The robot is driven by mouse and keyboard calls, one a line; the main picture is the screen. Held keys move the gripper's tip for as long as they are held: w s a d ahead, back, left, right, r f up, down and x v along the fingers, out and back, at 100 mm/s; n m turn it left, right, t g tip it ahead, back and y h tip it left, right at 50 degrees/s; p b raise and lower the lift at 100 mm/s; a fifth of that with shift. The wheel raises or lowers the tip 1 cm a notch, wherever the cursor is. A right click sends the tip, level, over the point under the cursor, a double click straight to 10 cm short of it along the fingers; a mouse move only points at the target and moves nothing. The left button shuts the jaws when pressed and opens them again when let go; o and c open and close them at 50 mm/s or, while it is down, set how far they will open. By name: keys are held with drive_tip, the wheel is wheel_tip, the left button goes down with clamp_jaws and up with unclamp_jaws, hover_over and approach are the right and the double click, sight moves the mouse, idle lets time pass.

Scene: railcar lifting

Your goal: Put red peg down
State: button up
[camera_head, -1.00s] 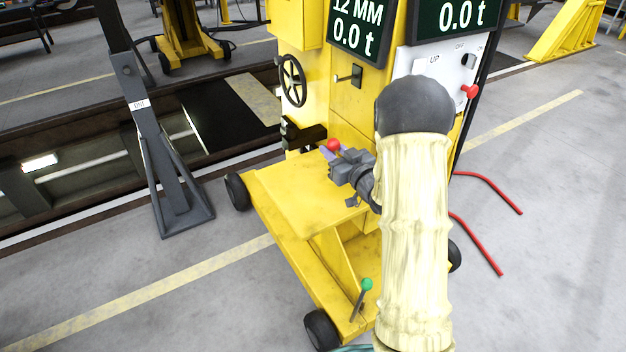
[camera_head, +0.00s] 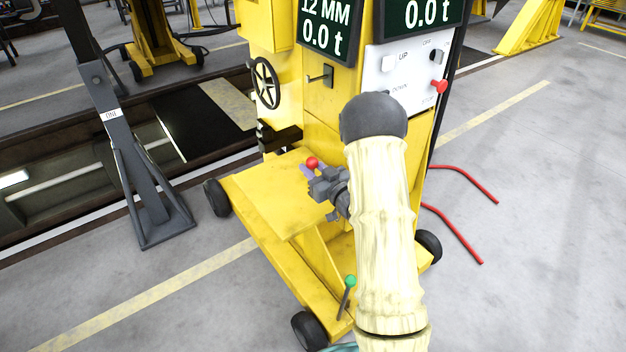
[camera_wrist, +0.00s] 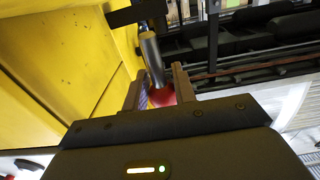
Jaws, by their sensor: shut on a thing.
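The red peg has a red ball head (camera_head: 312,162) and a grey metal shaft, clear in the wrist view (camera_wrist: 152,58). My gripper (camera_head: 307,172) is shut on it; in the wrist view the red head sits between the two fingers (camera_wrist: 160,82), with the shaft pointing away from the gripper. In the head view my gripper appears over the yellow ledge (camera_head: 262,202) of the lifting jack, close to the jack's column. I cannot tell whether the peg touches anything. The shaft is hidden in the head view.
A black bracket (camera_head: 278,138) juts from the column beside the peg. A handwheel (camera_head: 265,83) and a control panel (camera_head: 405,75) are above. A green-topped lever (camera_head: 349,283) stands at the jack's front. A grey stand (camera_head: 150,180) and a track pit lie left.

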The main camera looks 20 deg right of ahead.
drive_tip(key=f, duration=0.3)
drive_tip(key=shift+w+f, duration=0.2)
drive_tip(key=shift+f, duration=0.2)
drive_tip(key=shift+a+f, duration=0.15)
drive_tip(key=shift+f, duration=0.1)
drive_tip(key=shift+s+a, duration=0.1)
drive_tip(key=shift+d, duration=0.3)
drive_tip(key=shift+s+d+f, duration=0.1)
drive_tip(key=o, duration=1)
drive_tip(key=shift+o, duration=0.2)
drive_tip(key=shift+s+r, duration=0.1)
drive_tip(key=shift+r, duration=0.1)
drive_tip(key=b+v, duration=0.1)
drive_tip(key=v, duration=1)
drive_tip(key=shift+s+b, duration=0.3)
drive_tip(key=shift+s, duration=0.05)
